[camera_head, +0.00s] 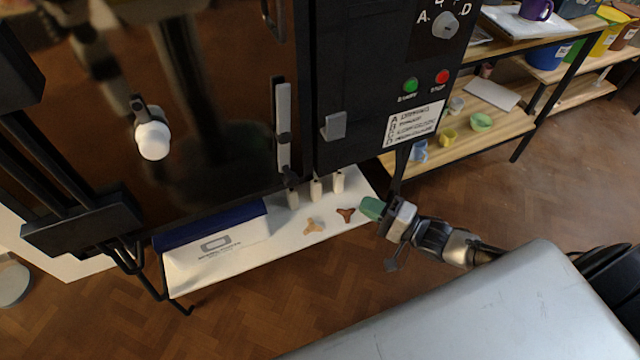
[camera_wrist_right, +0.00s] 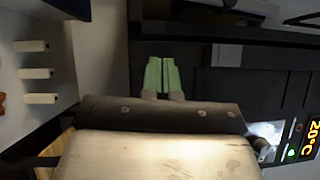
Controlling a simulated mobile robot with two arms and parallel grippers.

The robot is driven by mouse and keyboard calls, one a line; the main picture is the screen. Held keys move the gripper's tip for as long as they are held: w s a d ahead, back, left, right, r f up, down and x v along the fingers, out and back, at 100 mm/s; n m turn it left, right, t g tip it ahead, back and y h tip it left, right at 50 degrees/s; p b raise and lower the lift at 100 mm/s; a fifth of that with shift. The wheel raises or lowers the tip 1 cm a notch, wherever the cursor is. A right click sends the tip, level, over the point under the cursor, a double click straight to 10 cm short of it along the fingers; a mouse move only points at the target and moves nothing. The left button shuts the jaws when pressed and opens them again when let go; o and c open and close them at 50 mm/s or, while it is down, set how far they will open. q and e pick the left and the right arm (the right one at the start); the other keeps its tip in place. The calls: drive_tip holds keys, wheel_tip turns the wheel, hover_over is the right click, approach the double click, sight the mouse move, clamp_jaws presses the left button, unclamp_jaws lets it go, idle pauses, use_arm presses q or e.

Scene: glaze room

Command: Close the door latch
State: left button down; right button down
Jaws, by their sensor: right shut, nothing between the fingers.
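The dark glossy kiln door (camera_head: 220,60) fills the left of the head view. A grey latch bar (camera_head: 284,125) stands upright along its right edge. A grey catch bracket (camera_head: 334,126) sits on the black front to its right, with a gap between the two. A grey block, probably the bracket, shows in the wrist view (camera_wrist_right: 227,55). My right gripper (camera_head: 372,208) has green fingertips, shut and empty, below the control panel and right of the latch, apart from it. Its fingertips lie side by side in the wrist view (camera_wrist_right: 161,75). My left gripper is not in view.
The control panel (camera_head: 432,60) has a dial, green and red buttons and a label. Below the kiln, a white shelf (camera_head: 200,275) holds a blue-lidded box (camera_head: 215,235), white posts and small stilts. A wooden shelf (camera_head: 500,125) with small pots stands at right.

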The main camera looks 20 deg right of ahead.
drive_tip(key=r, duration=0.1)
drive_tip(key=y, duration=0.1)
drive_tip(key=r+m, duration=0.1)
drive_tip(key=shift+s+a+r+y, duration=0.15)
drive_tip(key=shift+a+r+y, duration=0.1)
drive_tip(key=shift+r+y, duration=0.05)
drive_tip(key=s+a+p+x, duration=0.1)
drive_tip(key=s+a+x, duration=0.1)
drive_tip(key=x, duration=1)
drive_tip(key=shift+w+a+r+p, duration=0.25)
drive_tip(key=shift+w+p, duration=0.1)
drive_tip(key=shift+p, duration=0.05)
